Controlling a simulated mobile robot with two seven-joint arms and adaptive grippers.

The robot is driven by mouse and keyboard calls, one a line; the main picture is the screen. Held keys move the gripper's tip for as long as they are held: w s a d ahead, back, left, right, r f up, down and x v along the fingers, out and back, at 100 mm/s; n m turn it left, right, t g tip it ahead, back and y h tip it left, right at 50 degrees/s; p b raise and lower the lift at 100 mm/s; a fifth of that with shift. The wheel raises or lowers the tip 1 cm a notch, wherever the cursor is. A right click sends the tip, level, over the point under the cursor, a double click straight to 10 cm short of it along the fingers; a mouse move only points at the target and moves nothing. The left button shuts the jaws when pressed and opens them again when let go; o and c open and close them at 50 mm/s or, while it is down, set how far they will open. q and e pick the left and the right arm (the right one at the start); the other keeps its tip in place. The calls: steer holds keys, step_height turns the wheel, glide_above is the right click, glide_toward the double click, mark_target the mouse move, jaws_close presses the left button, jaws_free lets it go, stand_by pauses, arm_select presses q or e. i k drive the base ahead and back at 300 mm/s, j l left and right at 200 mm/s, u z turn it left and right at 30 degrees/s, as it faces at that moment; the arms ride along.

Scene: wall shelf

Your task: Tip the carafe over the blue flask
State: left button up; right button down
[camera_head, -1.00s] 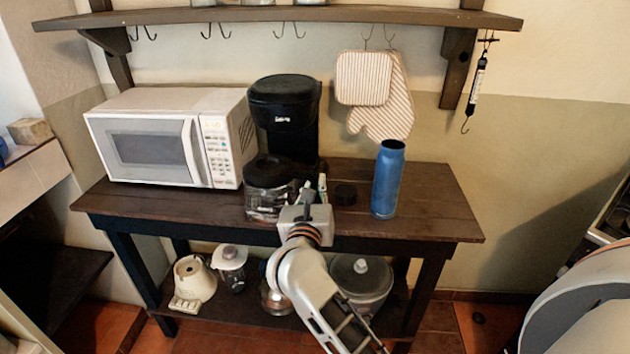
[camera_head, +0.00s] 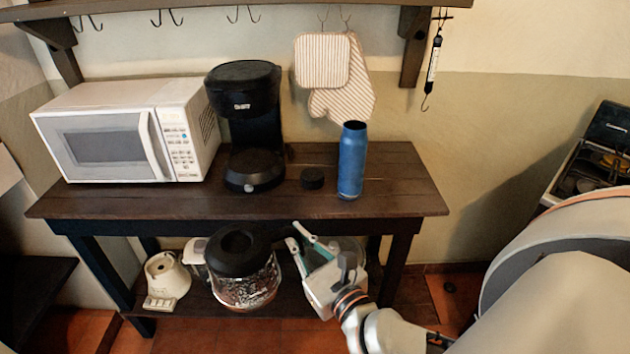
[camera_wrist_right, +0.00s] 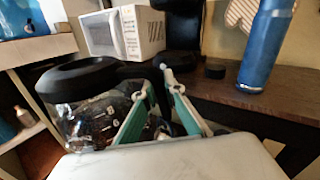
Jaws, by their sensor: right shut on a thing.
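The glass carafe (camera_head: 245,288) with its black lid is in front of the table, off the coffee maker and roughly upright. My right gripper (camera_head: 296,236) is on the carafe's right side and shut on it; the grasped part is hard to make out. In the right wrist view the carafe (camera_wrist_right: 92,122) is left of the green-padded fingers (camera_wrist_right: 155,82). The blue flask (camera_head: 352,162) stands upright on the tabletop, with a dark open top, up and right of the carafe. It also shows in the wrist view (camera_wrist_right: 266,45). My left gripper is not in view.
The black coffee maker (camera_head: 245,100) stands empty beside the white microwave (camera_head: 120,135). A small black cap (camera_head: 312,178) lies left of the flask. The tabletop (camera_head: 405,185) right of the flask is clear. Striped mitts (camera_head: 340,85) hang behind, and a blender base (camera_head: 166,275) sits below.

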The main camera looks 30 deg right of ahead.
mark_target(353, 139)
steer(key=z, duration=0.4)
steer(key=i+z, duration=0.1)
steer(key=z, duration=0.3)
steer(key=i+z, duration=0.1)
steer(key=z, duration=0.75)
